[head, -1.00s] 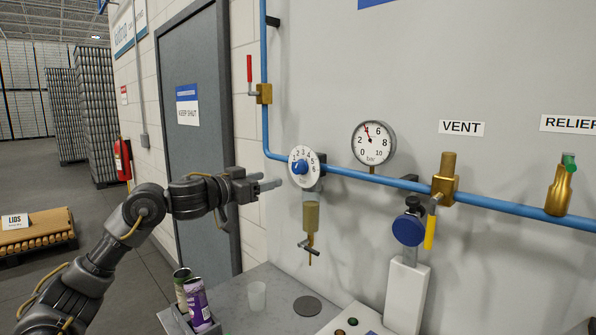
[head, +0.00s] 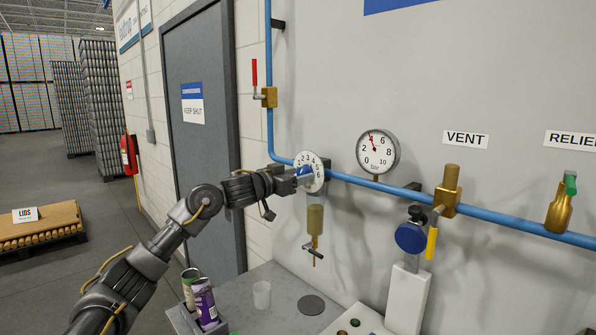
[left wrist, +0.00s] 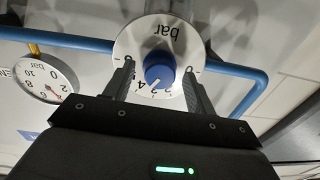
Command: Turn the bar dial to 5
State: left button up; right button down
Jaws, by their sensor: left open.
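The bar dial (head: 316,170) is a white numbered disc with a blue knob (left wrist: 159,73), mounted on the blue pipe. In the left wrist view the dial appears upside down, with the knob's pale mark near the low numbers. My left gripper (head: 298,174) is open, its fingers one on each side of the blue knob, with gaps between them and the knob. The round gauge (head: 378,152), marked in bar, has its red needle pointing up and slightly left, near 4. It also shows in the left wrist view (left wrist: 45,80). My right gripper is not in view.
A brass filter bowl (head: 315,222) hangs below the dial. A red-handled valve (head: 268,96) is up left, and a brass vent valve (head: 447,192) with a yellow handle is at right. Cans (head: 204,300) and a clear cup (head: 262,294) stand on the bench below.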

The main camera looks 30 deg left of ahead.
pick_arm(q)
jog(key=shift+w, duration=0.15)
jog(key=shift+c, duration=0.2)
jog(key=c, duration=1)
jog(key=shift+o, duration=0.2)
jog(key=shift+m+b, duration=0.35)
jog(key=shift+m, duration=0.95)
jog(key=shift+m+b, duration=0.35)
jog(key=shift+m, duration=1.25)
